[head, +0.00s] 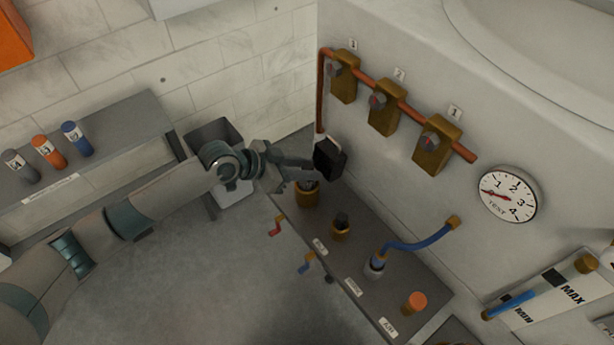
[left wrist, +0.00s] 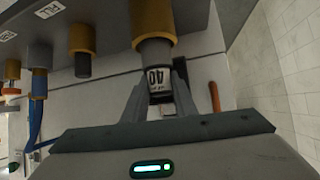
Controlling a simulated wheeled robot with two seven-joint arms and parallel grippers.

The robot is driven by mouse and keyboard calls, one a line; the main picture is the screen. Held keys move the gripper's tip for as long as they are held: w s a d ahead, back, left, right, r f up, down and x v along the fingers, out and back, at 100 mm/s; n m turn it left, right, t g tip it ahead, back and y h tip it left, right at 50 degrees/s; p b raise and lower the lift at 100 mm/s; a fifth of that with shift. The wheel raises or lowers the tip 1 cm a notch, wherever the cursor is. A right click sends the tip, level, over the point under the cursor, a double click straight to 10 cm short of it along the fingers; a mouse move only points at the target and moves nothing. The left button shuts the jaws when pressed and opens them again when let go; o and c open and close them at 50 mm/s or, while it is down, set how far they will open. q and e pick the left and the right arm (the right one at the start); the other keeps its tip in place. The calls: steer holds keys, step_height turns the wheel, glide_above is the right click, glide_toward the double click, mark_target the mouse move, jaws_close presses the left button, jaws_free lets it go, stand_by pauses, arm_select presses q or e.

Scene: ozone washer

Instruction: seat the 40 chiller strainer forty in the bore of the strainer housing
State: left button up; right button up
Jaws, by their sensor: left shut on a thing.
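The strainer 40 (left wrist: 158,75) has a grey body with a white band reading 40. My left gripper (left wrist: 161,88) is shut on it, with one finger on each side of the band. The brass strainer housing (left wrist: 153,20) stands in line with the strainer, and the strainer's far end is at or inside its mouth. How deep it sits cannot be told. In the head view, my left gripper (head: 302,170) is just above the brass housing (head: 307,196), at the back end of the grey bench. The gripper covers most of the strainer there. My right gripper is not in view.
Several fittings follow on the bench (head: 345,262), including a dark-topped brass one (head: 341,228) and one with a blue hose (head: 408,244). A black box (head: 330,158) is close behind the gripper by the wall.

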arm_select(q)
step_height(320, 180, down, 2)
steer(key=shift+f+b, duration=0.25)
steer(key=shift+b, duration=0.5)
steer(key=shift+f+b, duration=0.3)
steer(key=shift+f, duration=0.05)
steer(key=shift+w+f, duration=0.1)
steer(key=shift+f, duration=0.25)
steer(key=o, duration=1.1)
steer(key=shift+c, duration=0.2)
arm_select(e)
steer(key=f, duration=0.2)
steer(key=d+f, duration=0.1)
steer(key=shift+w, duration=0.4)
arm_select(q)
steer(key=shift+s, duration=0.2)
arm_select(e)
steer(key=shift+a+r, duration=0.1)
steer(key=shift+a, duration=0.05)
